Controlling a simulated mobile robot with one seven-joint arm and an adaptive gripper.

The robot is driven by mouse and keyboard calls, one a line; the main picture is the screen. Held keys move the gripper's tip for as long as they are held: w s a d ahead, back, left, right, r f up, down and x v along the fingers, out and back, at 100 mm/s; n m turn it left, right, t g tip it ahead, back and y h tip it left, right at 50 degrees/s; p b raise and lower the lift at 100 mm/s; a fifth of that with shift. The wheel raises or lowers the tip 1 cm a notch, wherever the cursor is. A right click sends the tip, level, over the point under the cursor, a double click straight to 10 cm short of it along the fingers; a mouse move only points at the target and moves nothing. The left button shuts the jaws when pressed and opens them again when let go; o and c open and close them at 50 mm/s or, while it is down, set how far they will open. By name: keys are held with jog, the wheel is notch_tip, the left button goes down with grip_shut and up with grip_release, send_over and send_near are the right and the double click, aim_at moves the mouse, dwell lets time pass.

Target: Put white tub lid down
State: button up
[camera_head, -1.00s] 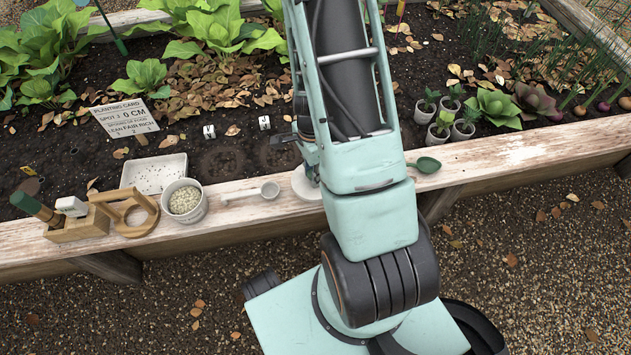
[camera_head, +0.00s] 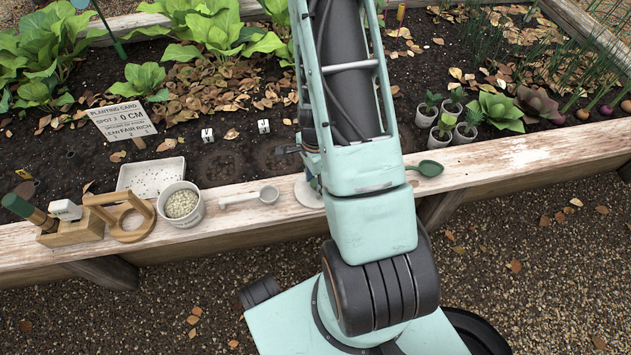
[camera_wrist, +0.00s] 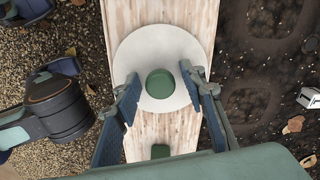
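The white tub lid (camera_wrist: 133,47) is a round disc with a green knob (camera_wrist: 160,83) in its middle. In the wrist view it lies flat over the wooden ledge. In the head view only its left part (camera_head: 307,193) shows on the ledge; my arm hides the rest. My gripper (camera_wrist: 160,85) is open, its two fingers on either side of the knob with gaps visible. The white tub (camera_head: 190,218), filled with pale beans or pellets, stands uncovered on the ledge to the left.
A white scoop (camera_head: 250,198) lies between tub and lid. A green scoop (camera_head: 428,168) lies right of my arm. A white tray (camera_head: 152,176), wooden ring stand (camera_head: 130,236) and wooden block (camera_head: 75,232) are at left. Potted seedlings (camera_head: 426,115) stand in the soil. The ledge farther right is clear.

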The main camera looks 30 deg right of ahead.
aim_at(315, 182)
notch_tip(315, 182, up, 12)
jog(key=p, duration=0.5)
jog(key=shift+r, duration=0.15)
dwell(0.4)
